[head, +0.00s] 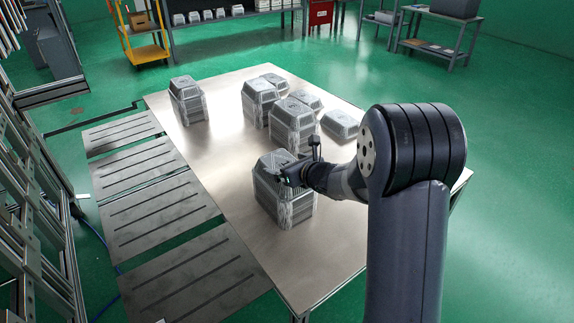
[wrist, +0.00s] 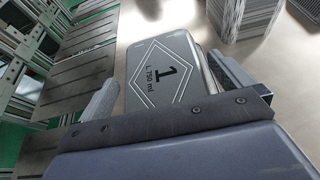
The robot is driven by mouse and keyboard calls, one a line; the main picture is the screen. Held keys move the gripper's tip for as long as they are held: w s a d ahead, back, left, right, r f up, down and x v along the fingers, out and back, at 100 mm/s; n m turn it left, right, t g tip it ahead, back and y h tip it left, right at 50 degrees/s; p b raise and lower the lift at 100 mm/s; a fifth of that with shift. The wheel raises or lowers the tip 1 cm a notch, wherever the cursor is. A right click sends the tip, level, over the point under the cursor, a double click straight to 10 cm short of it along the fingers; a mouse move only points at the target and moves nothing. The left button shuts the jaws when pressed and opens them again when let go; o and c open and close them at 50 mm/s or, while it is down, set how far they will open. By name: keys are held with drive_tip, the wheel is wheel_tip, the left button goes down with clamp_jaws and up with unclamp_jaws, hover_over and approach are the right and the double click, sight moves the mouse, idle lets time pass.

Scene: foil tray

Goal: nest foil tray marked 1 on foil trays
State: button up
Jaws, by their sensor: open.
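A foil tray marked 1 (wrist: 158,62) shows in the wrist view, its face bearing a black "1" and "L 750 ml" inside a diamond outline. My gripper (wrist: 163,72) is open, with one finger on either side of this tray; whether they touch it is unclear. In the head view my gripper (head: 289,176) is at the top of the near stack of foil trays (head: 286,208). My gripper and wrist hide part of that top. I cannot tell whether the marked tray is seated on the stack.
Another tall stack (head: 188,106) stands at the table's back left. More stacks (head: 291,126) (head: 259,102) stand in the middle back, with a low tray (head: 340,124) at right. The metal table (head: 215,150) is bare around the near stack.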

drive_tip(key=p+v, duration=0.1)
drive_tip(key=v, duration=0.9)
drive_tip(key=shift+s+d, duration=0.15)
drive_tip(key=shift+s, duration=0.1)
drive_tip(key=b+x, duration=0.1)
drive_tip(key=x, duration=1)
wheel_tip(320, 180, up, 3)
drive_tip(key=shift+f+p, duration=0.2)
drive_tip(key=shift+p, duration=0.95)
drive_tip(key=shift+r+p, duration=1.05)
drive_tip(key=shift+p, duration=0.15)
drive_tip(key=shift+f, duration=0.15)
